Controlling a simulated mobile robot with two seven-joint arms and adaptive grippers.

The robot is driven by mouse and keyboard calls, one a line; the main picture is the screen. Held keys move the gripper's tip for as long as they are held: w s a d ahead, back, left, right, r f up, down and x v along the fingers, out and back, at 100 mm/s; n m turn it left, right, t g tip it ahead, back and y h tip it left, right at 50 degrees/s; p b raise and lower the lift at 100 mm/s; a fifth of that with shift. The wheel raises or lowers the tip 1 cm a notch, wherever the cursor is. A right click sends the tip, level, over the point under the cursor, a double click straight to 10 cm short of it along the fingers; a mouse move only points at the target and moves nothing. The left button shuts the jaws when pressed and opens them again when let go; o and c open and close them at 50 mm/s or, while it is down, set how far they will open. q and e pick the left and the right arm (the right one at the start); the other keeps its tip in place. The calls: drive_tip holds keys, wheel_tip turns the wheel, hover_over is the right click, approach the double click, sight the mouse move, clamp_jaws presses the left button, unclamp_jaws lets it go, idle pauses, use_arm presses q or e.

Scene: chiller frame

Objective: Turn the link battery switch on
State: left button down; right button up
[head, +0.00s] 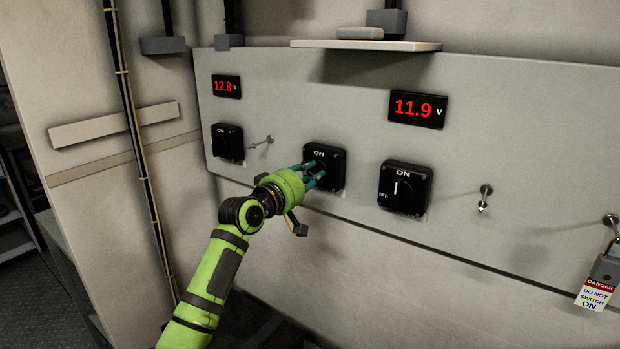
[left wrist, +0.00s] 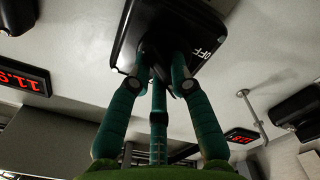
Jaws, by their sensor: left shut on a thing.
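The link battery switch, which I take to be the middle black switch (head: 334,177), is on the grey panel with "ON" at its top. My left gripper (head: 312,174) is at its front, its teal fingers shut on the knob. The left wrist view shows the switch housing (left wrist: 190,22) from close by, turned over, with "OFF" printed near its edge. There my left gripper (left wrist: 160,72) has its fingers around the dark knob (left wrist: 158,48). The fingers hide most of the knob, so I cannot tell its angle. My right gripper is not in view.
A left switch (head: 227,143) and a right switch (head: 404,188) flank it; the right one's mark points up to "ON". Displays read 12.8 V (head: 226,87) and 11.9 V (head: 417,109). Pegs (head: 485,197) stick out. A padlock (head: 605,268) with a danger tag (head: 594,294) hangs right. A shelf (head: 366,45) juts out above.

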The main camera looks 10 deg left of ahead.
use_arm(q)
drive_tip(key=m+b, duration=0.1)
drive_tip(key=m, duration=0.4)
drive_tip(key=shift+f+m, duration=0.1)
drive_tip(key=shift+m, duration=0.2)
drive_tip(key=m, duration=0.4)
drive_tip(key=shift+f+m, duration=0.1)
drive_tip(key=shift+m, duration=0.3)
drive_tip(key=c, duration=1.1)
unclamp_jaws()
drive_tip(key=shift+s, duration=0.1)
drive_tip(key=v, duration=1.1)
drive_tip(key=shift+s+a, duration=0.1)
drive_tip(key=shift+s, duration=0.3)
drive_tip(key=shift+f, duration=0.1)
